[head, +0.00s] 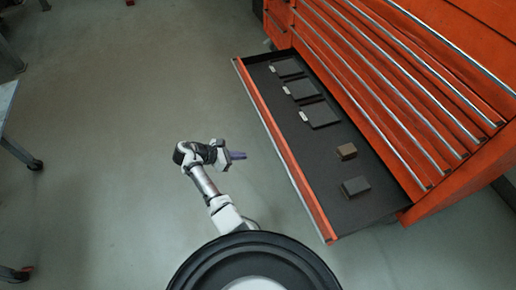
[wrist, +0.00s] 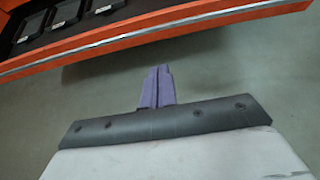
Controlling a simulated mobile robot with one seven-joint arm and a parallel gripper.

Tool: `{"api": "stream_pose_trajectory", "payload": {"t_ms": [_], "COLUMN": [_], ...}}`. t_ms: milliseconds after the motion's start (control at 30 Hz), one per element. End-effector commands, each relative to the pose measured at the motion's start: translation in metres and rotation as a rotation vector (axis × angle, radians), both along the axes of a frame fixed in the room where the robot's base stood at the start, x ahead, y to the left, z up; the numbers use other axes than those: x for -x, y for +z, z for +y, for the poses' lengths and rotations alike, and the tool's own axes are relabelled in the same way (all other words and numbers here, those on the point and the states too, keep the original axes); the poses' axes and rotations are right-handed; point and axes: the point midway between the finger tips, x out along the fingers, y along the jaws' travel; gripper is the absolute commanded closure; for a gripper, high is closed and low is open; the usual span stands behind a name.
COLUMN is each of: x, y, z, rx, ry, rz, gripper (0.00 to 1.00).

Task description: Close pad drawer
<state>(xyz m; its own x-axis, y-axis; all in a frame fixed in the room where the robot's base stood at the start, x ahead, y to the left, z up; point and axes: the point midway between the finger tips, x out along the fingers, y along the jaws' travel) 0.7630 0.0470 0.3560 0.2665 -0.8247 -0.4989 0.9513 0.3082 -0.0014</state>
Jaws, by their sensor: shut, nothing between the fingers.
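The pad drawer (head: 340,205) is the low drawer of an orange tool cabinet, and it is pulled out. Its orange front (head: 280,147) has a silver edge strip; the front also crosses the top of the wrist view (wrist: 190,34). In the drawer lie three dark flat pads with white tags, one of them the nearest pad (head: 321,114), plus a brown block (head: 347,151) and a dark grey block (head: 356,186). My gripper (head: 240,155) is left of the drawer front, apart from it, with its purple fingers (wrist: 157,75) shut and empty, pointing toward the front.
The orange cabinet (head: 400,80) has several shut drawers with silver handles above the open one. The grey floor (head: 130,110) left of the drawer is clear. A table with a wheeled leg (head: 20,150) stands at the far left edge.

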Motion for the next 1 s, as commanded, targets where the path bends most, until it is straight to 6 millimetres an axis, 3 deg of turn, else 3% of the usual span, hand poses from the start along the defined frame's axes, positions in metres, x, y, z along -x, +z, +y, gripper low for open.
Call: {"api": "stream_pose_trajectory", "payload": {"t_ms": [167, 533, 700, 1000], "x": [-0.005, -0.026, -0.034, -0.039], "y": [-0.013, -0.052, -0.051, -0.049], "z": [-0.019, -0.082, -0.106, -0.119], "rx": [0.004, 0.0, 0.0, -0.001], "ry": [-0.005, -0.003, -0.002, 0.001], "rz": [0.005, 0.001, -0.001, 0.0], "gripper": [1.0, 1.0, 1.0, 1.0]}}
